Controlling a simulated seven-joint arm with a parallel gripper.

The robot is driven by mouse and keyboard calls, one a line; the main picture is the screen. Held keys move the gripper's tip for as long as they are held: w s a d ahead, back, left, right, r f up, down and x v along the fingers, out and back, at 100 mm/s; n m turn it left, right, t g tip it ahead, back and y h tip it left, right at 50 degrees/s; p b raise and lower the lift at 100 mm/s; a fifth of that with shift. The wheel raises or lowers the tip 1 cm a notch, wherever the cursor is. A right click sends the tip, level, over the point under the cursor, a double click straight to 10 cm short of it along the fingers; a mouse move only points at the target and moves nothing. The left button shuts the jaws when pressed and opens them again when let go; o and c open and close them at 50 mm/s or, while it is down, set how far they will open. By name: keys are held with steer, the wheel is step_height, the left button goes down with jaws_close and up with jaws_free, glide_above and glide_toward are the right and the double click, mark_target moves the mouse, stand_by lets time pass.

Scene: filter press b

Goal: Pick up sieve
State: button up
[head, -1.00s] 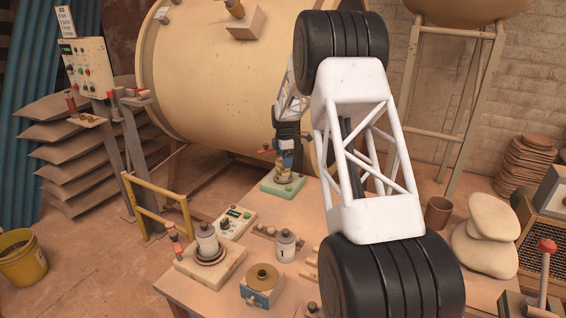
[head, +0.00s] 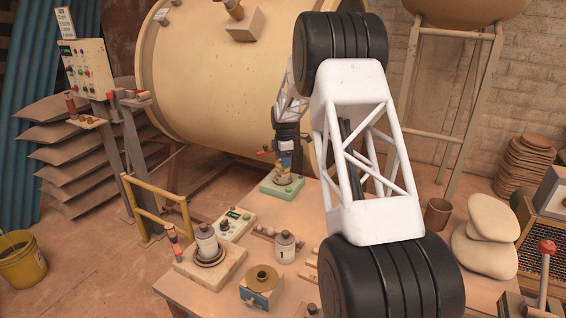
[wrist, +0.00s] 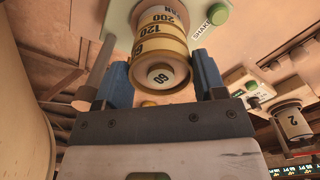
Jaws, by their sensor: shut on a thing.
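A stack of tan ring sieves (wrist: 160,38) with labels 200, 120 and 60 shows in the wrist view. The top sieve (wrist: 158,76), with 60 on its face, is nearest the wrist camera. My gripper (wrist: 164,78) has its blue fingers on both sides of this top sieve and is shut on it. The sieve still appears in line with the stack; I cannot tell if there is a gap under it. In the head view my gripper (head: 286,160) is over the stack (head: 284,179) on a pale green shaker base (head: 282,188).
A large cream drum (head: 215,80) is close behind the shaker. A yellow rail (head: 155,205) is at left.

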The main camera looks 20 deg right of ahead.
steer(key=shift+r, duration=0.1)
steer(key=shift+r, duration=1.75)
steer(key=s+a+r, duration=0.1)
steer(key=s+a, duration=0.1)
steer(key=s, duration=1.3)
steer(key=shift+s+a, duration=0.25)
steer(key=shift+s, duration=0.15)
steer(key=shift+r, duration=0.1)
steer(key=w+a+f+n, duration=0.3)
steer(key=w+a+f, duration=0.3)
steer(key=w+a, duration=0.3)
steer(key=shift+w+a+f, duration=0.15)
steer(key=shift+a+f, duration=0.2)
steer(key=shift+a, duration=0.5)
steer(key=shift+f, duration=0.1)
